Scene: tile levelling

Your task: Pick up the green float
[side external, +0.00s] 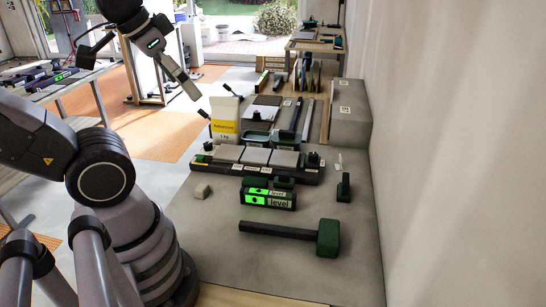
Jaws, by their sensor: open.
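My gripper (182,78) is at the upper left, raised well above the floor and apart from the work items. It is open, and I see nothing held in it. A small dark green tool (343,187) lies on the grey slab to the right of the level, and it may be the green float. Another low dark green piece (284,182) sits just behind the level, partly hidden by it. I cannot tell for certain which one is the float.
A level (268,199) with bright green panels and a green-headed mallet (328,238) lie at the front of the grey slab (290,275). Behind them are a tile row (255,156), an adhesive bag (225,117) and trays (256,138). A grey block (351,115) stands against the right wall.

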